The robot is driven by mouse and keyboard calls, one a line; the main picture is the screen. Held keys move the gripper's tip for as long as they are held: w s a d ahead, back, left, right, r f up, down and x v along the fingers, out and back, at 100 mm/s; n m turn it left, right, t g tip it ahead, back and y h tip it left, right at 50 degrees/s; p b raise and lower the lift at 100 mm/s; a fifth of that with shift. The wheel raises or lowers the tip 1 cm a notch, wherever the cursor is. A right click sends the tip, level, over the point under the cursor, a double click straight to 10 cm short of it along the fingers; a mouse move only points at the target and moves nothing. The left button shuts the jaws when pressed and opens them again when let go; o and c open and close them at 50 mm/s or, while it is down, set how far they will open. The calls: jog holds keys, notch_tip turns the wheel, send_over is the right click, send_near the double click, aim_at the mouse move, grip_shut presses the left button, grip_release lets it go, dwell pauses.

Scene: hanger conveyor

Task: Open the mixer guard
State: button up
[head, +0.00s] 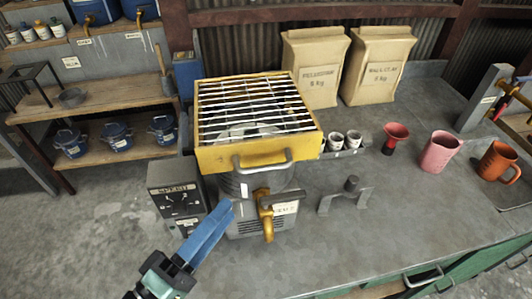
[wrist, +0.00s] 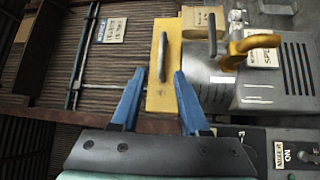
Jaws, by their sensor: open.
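The mixer guard is a yellow frame (head: 250,155) with a white wire grid, lying flat and closed on top of the grey mixer (head: 262,190). Its grey bar handle (head: 263,160) sticks out from the front face. In the wrist view the guard's yellow front (wrist: 178,45) and handle (wrist: 163,57) show ahead, the handle lined up between the fingertips. My gripper (head: 224,210) has blue fingers and is in front of the mixer, below and left of the handle, apart from it. The wrist view shows the gripper (wrist: 159,76) open and empty.
A dark control box (head: 178,205) stands at the mixer's left, close to my gripper. An orange tap-like lever (head: 266,212) juts from the mixer's front. Small jars (head: 345,140), a red funnel (head: 394,138) and mugs (head: 440,152) stand to the right.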

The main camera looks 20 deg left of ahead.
aim_at(262, 166)
jog(key=p+x, duration=0.3)
jog(key=x, duration=0.7)
jog(key=shift+w+d+f, duration=0.1)
jog(key=shift+w+d, duration=0.1)
jog(key=shift+w, duration=0.45)
grip_shut()
dwell(0.5)
